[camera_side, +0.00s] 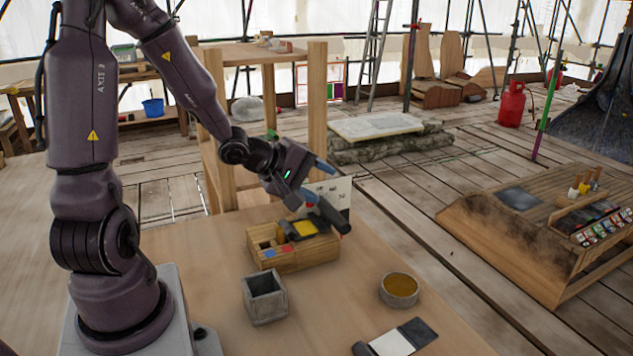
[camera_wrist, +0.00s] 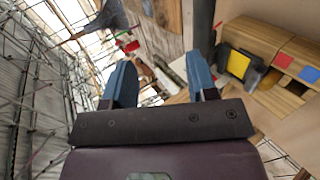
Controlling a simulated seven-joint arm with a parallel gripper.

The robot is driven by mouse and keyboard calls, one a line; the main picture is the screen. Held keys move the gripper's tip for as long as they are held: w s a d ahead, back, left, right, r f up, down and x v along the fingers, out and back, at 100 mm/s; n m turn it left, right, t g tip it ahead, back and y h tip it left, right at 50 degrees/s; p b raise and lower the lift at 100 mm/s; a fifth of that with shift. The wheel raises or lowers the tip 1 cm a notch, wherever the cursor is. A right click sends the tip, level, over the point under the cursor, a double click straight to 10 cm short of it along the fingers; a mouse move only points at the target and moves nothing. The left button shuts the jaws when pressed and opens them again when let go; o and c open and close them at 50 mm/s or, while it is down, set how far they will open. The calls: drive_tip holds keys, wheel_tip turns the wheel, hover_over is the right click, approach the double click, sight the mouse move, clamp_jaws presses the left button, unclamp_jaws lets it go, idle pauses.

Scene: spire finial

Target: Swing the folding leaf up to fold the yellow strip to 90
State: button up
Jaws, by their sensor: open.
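The yellow strip (camera_side: 304,229) lies on a dark folding fixture on top of a wooden block (camera_side: 300,258). It also shows in the wrist view (camera_wrist: 238,64), to the right of my fingers, with dark parts (camera_wrist: 252,74) around its edge. I cannot tell the folding leaf apart from the rest of the fixture. My gripper (camera_side: 318,183) is above and behind the block, tilted, with its blue fingers apart. In the wrist view my gripper (camera_wrist: 160,88) has nothing between its fingertips. A dark rod with a red end (camera_side: 330,216) overlaps the right side of the block.
The block carries a red patch (camera_wrist: 283,60) and a blue patch (camera_wrist: 309,74). A grey open box (camera_side: 265,299), a round tin (camera_side: 399,290) and a dark-and-white flat piece (camera_side: 400,340) stand in front. A white card (camera_side: 334,192) stands behind. Bare table lies between them.

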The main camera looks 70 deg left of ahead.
drive_tip(key=m+t+h, duration=0.4)
drive_tip(key=t+h, duration=0.1)
drive_tip(key=h, duration=0.2)
approach(328, 218)
drive_tip(key=x, duration=1.1)
drive_tip(key=shift+w+d, duration=0.1)
drive_tip(key=shift+w, duration=0.05)
